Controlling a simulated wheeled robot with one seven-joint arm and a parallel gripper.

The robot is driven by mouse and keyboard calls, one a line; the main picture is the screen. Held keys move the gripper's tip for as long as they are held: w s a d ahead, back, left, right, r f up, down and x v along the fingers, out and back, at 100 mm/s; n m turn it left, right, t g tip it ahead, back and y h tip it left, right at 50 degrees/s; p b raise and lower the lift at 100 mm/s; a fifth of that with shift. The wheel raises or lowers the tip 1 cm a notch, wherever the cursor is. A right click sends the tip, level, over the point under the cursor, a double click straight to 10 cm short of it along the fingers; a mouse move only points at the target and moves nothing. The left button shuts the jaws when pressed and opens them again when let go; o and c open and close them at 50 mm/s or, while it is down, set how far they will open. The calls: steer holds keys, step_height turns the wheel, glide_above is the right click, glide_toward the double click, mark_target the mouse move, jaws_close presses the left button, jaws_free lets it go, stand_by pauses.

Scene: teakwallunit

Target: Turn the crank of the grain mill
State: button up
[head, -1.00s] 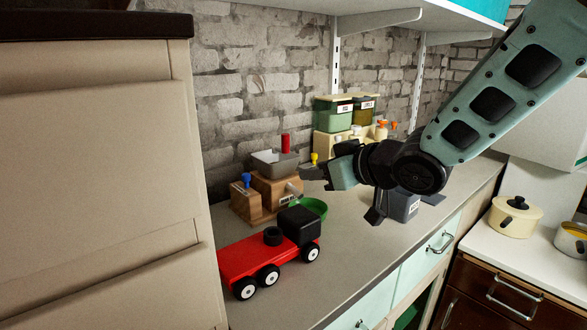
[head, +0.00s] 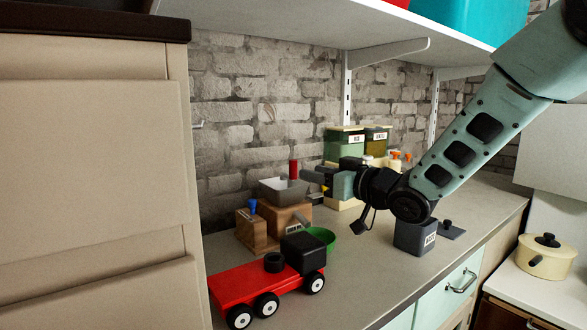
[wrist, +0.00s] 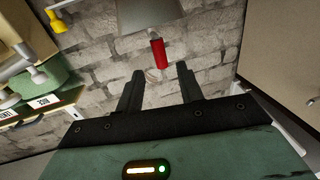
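The grain mill has a wooden body (head: 282,221) with a grey hopper (head: 281,193) on top, in the middle of the head view. An upright red crank knob (head: 294,168) stands at the hopper. In the wrist view the red knob (wrist: 157,51) appears just beyond my fingertips, roughly centred between them, with the grey hopper (wrist: 148,14) behind it. My gripper (wrist: 161,73) is open and empty. In the head view my gripper (head: 312,182) is at the hopper's right side, near the knob. The crank arm under the knob cannot be made out.
A green bowl (head: 321,239) sits in front of the mill, and a red toy truck (head: 255,284) stands nearer. A wooden block with a blue knob (head: 252,206) is at left. A shelf hangs above.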

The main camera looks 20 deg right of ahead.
mark_target(296, 168)
steer(key=x, duration=0.7)
steer(key=shift+w+a, duration=0.2)
steer(key=shift+w, duration=0.05)
steer(key=shift+c, duration=0.4)
steer(key=shift+p, duration=0.3)
jaws_close()
